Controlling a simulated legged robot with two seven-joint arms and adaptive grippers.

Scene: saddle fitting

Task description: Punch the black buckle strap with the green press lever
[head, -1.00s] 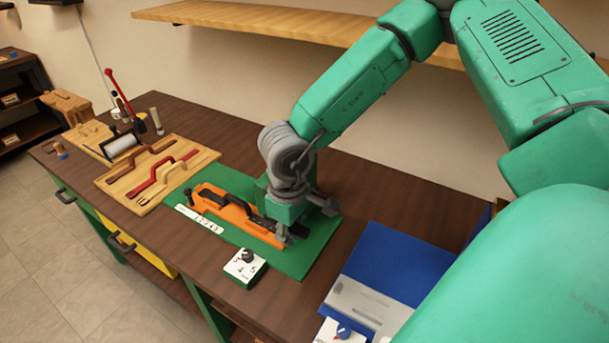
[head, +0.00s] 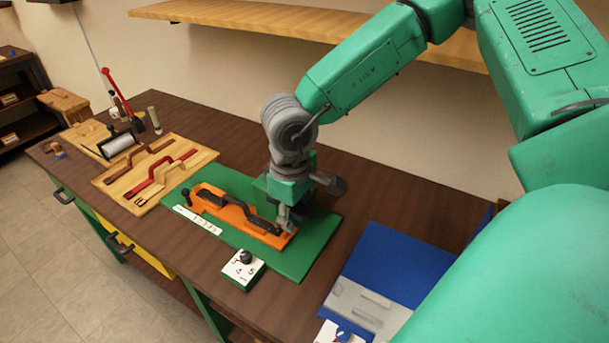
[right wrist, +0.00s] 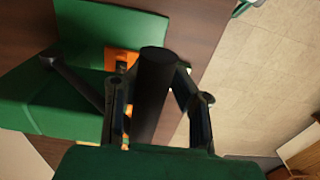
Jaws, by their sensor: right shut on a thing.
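My right gripper (head: 290,218) is over the right end of the orange fixture (head: 212,207). In the right wrist view its fingers (right wrist: 158,105) are shut on a dark cylindrical handle (right wrist: 153,90), which looks like the press lever's grip. A green block in the right wrist view (right wrist: 45,100) seems to be the press body. In the head view my gripper largely hides the press and lever. The black buckle strap (head: 232,203) lies along the orange fixture, its right end partly hidden by my gripper. I cannot tell whether it is punched. My left gripper is out of view.
The fixture sits on a green mat (head: 300,262) with a white numbered strip (head: 198,219). A small dial box (head: 242,270) stands in front. A wooden board (head: 120,187) with straps and tools lies left. The bench behind is clear.

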